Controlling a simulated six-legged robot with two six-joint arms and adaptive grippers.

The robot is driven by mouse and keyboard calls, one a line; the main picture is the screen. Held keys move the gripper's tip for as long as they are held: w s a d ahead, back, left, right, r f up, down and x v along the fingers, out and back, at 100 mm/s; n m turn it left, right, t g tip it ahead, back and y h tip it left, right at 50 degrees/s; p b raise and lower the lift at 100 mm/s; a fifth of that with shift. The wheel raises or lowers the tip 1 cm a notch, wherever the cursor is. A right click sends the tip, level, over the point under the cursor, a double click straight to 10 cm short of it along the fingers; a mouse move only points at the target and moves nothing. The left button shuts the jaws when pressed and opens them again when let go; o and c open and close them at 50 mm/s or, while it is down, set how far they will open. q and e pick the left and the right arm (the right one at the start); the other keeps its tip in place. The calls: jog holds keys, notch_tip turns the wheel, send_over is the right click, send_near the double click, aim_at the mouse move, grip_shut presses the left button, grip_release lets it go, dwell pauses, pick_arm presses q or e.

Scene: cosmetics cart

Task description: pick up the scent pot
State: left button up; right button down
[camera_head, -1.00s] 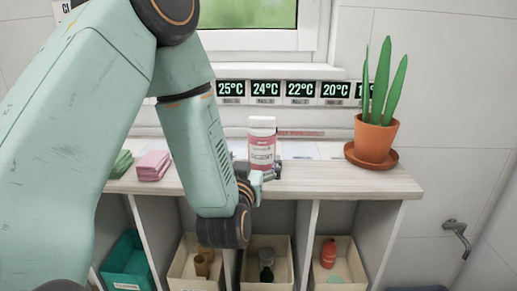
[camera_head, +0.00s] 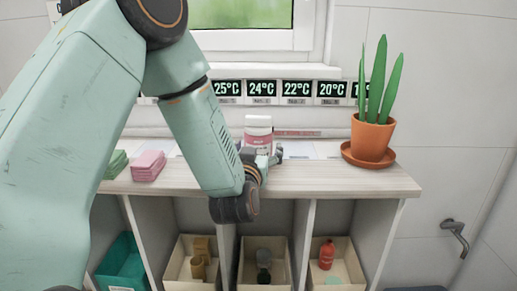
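A pink jar with a white cap (camera_head: 258,124) stands upright on the light wooden counter (camera_head: 330,180), near its middle. It is the thing nearest my gripper; no label that I can read confirms it as the scent pot. My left gripper (camera_head: 269,156) is low in front of the jar and hides its lower part. A grey finger shows just right of the jar. My forearm blocks much of the hand, so I cannot tell whether the fingers touch the jar or how wide they are. My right gripper is out of view.
A potted plant (camera_head: 371,140) on a saucer stands at the counter's right end. Pink (camera_head: 149,166) and green (camera_head: 114,164) stacks lie at the left. Temperature displays (camera_head: 297,88) line the back. Bins below hold a red bottle (camera_head: 327,254) and other containers. The counter's right front is clear.

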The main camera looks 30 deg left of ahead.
pick_arm(q)
jog(key=c, duration=1.2)
jog(key=shift+c, duration=0.3)
jog(key=shift+w+r, duration=0.1)
jog(key=shift+r, duration=0.05)
